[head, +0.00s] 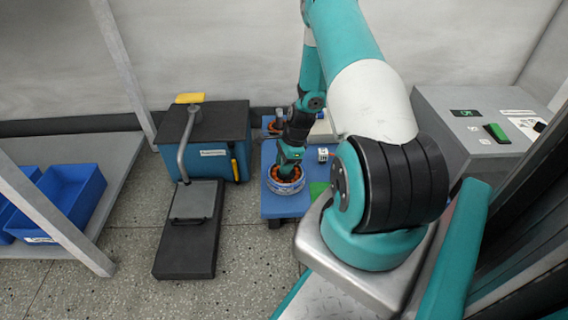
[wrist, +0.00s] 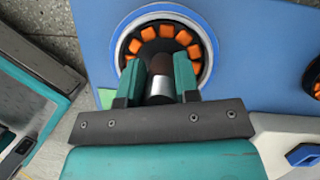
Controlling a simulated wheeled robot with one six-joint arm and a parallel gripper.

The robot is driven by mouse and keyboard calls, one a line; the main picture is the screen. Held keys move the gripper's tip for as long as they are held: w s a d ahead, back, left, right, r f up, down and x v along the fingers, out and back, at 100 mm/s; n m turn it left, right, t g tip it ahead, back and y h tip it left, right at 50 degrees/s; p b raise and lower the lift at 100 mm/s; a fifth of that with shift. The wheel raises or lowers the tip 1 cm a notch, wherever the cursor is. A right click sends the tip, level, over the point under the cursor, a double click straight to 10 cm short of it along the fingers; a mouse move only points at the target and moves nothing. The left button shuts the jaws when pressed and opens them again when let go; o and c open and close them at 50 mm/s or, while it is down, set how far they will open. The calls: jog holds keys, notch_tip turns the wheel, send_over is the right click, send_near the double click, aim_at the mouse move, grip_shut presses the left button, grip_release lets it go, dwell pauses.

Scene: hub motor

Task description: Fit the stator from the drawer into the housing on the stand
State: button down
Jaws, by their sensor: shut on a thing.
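The stator (wrist: 150,32), a ring of orange coils around a dark centre, shows inside a round grey rim, which looks like the housing (wrist: 207,50). In the head view the orange coils (head: 277,176) sit within the pale rim (head: 286,189) on a blue top. I cannot tell how deep the stator sits. My gripper (wrist: 160,68) is shut on the stator's central shaft (wrist: 160,88), a silver and brown cylinder between the green fingers. My gripper (head: 289,168) also shows above the ring in the head view.
A second orange-coiled part (head: 273,126) lies farther back on the blue top (head: 270,206). A small white block (head: 323,154) and a green patch (head: 318,189) are to the right. A teal cabinet (head: 202,163) stands left, a grey console (head: 470,125) right. Blue bins (head: 75,190) are far left.

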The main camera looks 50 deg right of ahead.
jog(key=c, duration=0.8)
grip_release()
jog(key=p+v, duration=0.8)
jog(key=v, duration=0.9)
jog(key=shift+d+r+p, duration=0.1)
jog(key=shift+r+p, duration=0.15)
jog(key=shift+p, duration=0.05)
jog(key=w+a+r+n+p, duration=0.1)
jog(key=w+a+r+n, duration=0.1)
jog(key=a+r+n, duration=0.8)
jog(key=w+a+r+n+p, duration=0.1)
jog(key=w+a+r+n, duration=0.35)
jog(key=a+r, duration=0.95)
jog(key=s+a+r+n+g+y+p, duration=0.1)
jog(key=s+a+r+n, duration=0.3)
jog(key=s+a+n, duration=0.5)
jog(key=s+a+r+n+g+p, duration=0.1)
jog(key=s+a+r+n, duration=0.4)
jog(key=s+a+n, duration=0.4)
jog(key=shift+m, duration=0.35)
jog(key=r+p, duration=1.2)
jog(key=s+r+p, duration=0.1)
jog(key=r+p, duration=2.4)
jog(key=shift+s+d+r+p, duration=0.15)
jog(key=shift+r+p, duration=0.2)
